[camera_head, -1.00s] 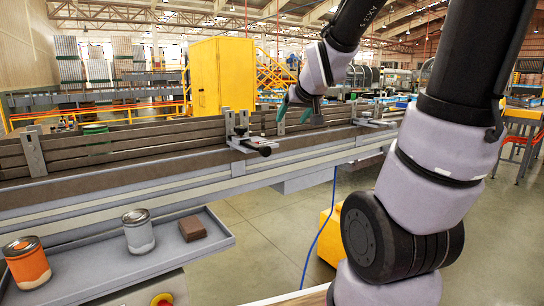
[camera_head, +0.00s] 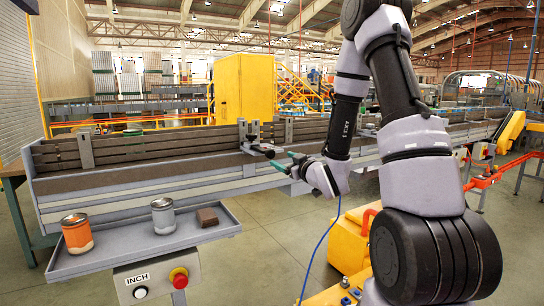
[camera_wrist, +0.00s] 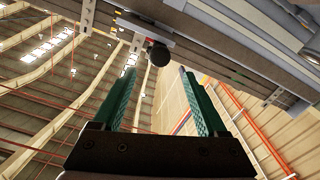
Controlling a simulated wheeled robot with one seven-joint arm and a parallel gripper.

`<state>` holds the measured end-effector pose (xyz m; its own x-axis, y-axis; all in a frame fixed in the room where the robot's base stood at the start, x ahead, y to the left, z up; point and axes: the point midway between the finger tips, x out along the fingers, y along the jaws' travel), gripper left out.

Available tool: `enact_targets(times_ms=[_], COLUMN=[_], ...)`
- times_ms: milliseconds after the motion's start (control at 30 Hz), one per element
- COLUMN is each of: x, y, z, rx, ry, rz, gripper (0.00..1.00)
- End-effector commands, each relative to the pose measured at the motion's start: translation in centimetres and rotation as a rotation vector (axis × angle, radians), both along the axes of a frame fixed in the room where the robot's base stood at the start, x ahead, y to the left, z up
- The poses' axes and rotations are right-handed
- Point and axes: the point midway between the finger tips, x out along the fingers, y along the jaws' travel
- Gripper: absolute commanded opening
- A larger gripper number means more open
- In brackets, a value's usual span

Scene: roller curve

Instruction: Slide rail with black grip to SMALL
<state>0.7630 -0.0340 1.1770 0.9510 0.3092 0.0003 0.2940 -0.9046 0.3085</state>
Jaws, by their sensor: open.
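The black grip (camera_head: 263,150) sticks out toward the front from a grey clamp bracket (camera_head: 246,136) on the near side of the conveyor. In the wrist view the round black grip (camera_wrist: 158,54) lies just past and between the fingertips. My gripper (camera_head: 287,162) is open and empty, with green fingers, to the right of the grip and slightly lower. It does not touch the grip in the wrist view (camera_wrist: 157,72). The dark slatted rail (camera_head: 150,147) runs along the conveyor. A red-and-white mark (camera_wrist: 165,43) shows by the grip; no SMALL label is readable.
A grey tray (camera_head: 130,257) on the near side holds an orange can (camera_head: 77,235), a silver can (camera_head: 163,218) and a brown block (camera_head: 207,217). Below it is a control box marked INCH (camera_head: 158,282). A green can (camera_head: 133,132) stands behind the rail. Floor in front is open.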

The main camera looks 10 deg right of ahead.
Motion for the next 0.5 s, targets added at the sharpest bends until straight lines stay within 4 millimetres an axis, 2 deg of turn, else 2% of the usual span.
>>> enact_targets(times_ms=[300,500], x=[5.7,8.3], y=[1.9,2.7], z=[0.1,0.1], rx=[0.0,-0.001], ry=[-0.002,-0.001], rz=[0.002,0.001], gripper=[0.75,0.75])
